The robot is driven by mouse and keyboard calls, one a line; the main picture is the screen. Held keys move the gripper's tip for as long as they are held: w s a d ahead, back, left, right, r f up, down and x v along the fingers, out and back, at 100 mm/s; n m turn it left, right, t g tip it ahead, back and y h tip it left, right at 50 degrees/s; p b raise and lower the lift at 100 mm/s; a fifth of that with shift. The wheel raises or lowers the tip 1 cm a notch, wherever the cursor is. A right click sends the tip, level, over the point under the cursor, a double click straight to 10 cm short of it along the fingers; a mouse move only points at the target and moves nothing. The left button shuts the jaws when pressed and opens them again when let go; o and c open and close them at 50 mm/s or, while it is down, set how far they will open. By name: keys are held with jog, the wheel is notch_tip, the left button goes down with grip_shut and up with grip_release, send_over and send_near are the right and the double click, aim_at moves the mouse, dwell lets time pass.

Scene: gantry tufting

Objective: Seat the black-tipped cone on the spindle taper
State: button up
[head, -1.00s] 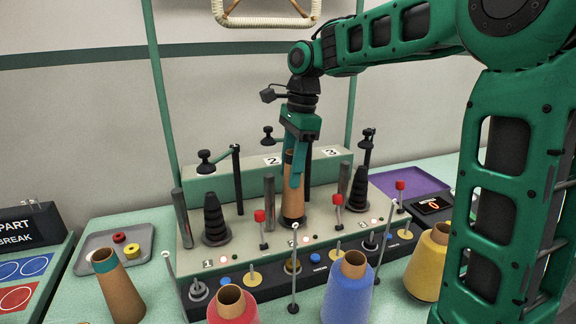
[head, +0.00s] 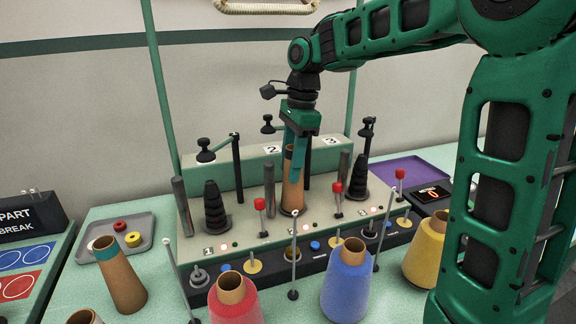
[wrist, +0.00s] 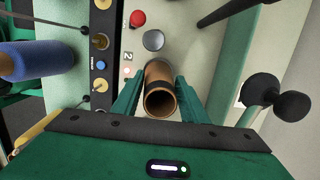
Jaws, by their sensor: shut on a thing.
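My gripper (head: 294,165) points down and is shut on a brown cone (head: 292,196) at the middle spindle, marked 2. The cone stands upright, with its lower end at the dark spindle base; the taper there is hidden by it. I cannot tell whether it is fully down. In the wrist view the cone (wrist: 160,80) sits between the green fingers (wrist: 161,100), its open rim facing the camera. Its tip colour is hard to make out. Bare black tapers stand at the left station (head: 215,208) and right station (head: 360,178).
A brown cone with a teal tip (head: 123,285) stands front left, near a grey tray (head: 97,252) with red and yellow rings. Red (head: 232,305), blue (head: 347,290) and yellow (head: 425,255) yarn cones stand in front. Thin posts and red-topped levers surround the spindles.

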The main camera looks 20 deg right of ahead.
jog(key=o, duration=1.3)
jog(key=r, duration=0.2)
jog(key=d+r, duration=0.1)
jog(key=r, duration=0.5)
jog(key=shift+w+d+r, duration=0.15)
jog(key=shift+d, duration=0.05)
jog(key=shift+r, duration=1.1)
